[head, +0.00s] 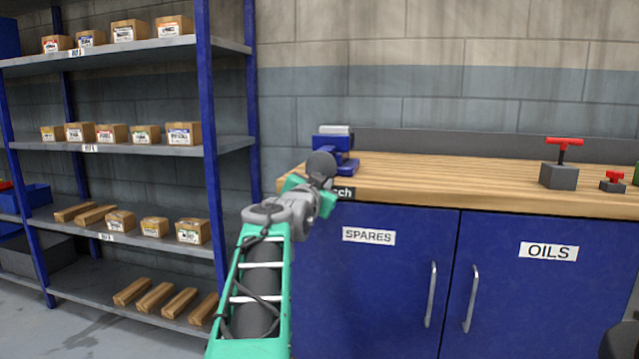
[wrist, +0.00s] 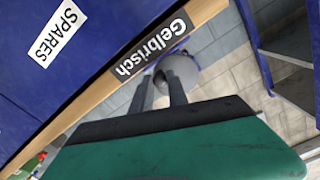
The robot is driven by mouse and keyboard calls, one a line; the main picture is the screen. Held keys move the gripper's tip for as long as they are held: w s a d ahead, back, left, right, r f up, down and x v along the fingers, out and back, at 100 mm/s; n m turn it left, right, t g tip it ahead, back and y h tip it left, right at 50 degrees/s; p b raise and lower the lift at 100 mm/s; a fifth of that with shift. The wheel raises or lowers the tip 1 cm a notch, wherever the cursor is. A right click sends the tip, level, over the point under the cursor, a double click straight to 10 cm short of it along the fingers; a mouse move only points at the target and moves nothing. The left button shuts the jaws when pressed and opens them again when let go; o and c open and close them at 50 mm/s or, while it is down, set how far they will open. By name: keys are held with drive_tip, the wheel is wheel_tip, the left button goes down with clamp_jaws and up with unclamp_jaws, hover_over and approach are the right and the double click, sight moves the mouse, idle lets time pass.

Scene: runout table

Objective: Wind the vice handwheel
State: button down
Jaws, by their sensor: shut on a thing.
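The blue vice (head: 346,163) with a pale grey top stands at the left end of the wooden bench top. Its round grey handwheel (wrist: 196,76) faces my gripper in the wrist view, and a dark round shape shows there in the head view. In the head view my arm hides part of the vice's front.
The bench (head: 460,180) has blue cupboard doors marked SPARES and OILS. A red-handled grey block (head: 559,176) and a smaller one (head: 613,182) stand at its right. A blue-post shelf rack (head: 207,120) with boxes stands left. The bench top's middle is clear.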

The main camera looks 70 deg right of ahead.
drive_tip(key=n, duration=0.3)
drive_tip(key=shift+s+r+p, duration=0.25)
drive_tip(key=shift+s+p, duration=0.1)
drive_tip(key=shift+p, duration=0.05)
drive_tip(key=shift+r+n, duration=0.1)
drive_tip(key=shift+n, duration=0.2)
drive_tip(key=shift+s+d+r+n+p, duration=0.1)
drive_tip(key=shift+r+n+p, duration=0.15)
drive_tip(key=shift+n+p, duration=0.25)
drive_tip(key=shift+s+n, duration=0.1)
drive_tip(key=shift+n, duration=1)
drive_tip(key=shift+r, duration=0.1)
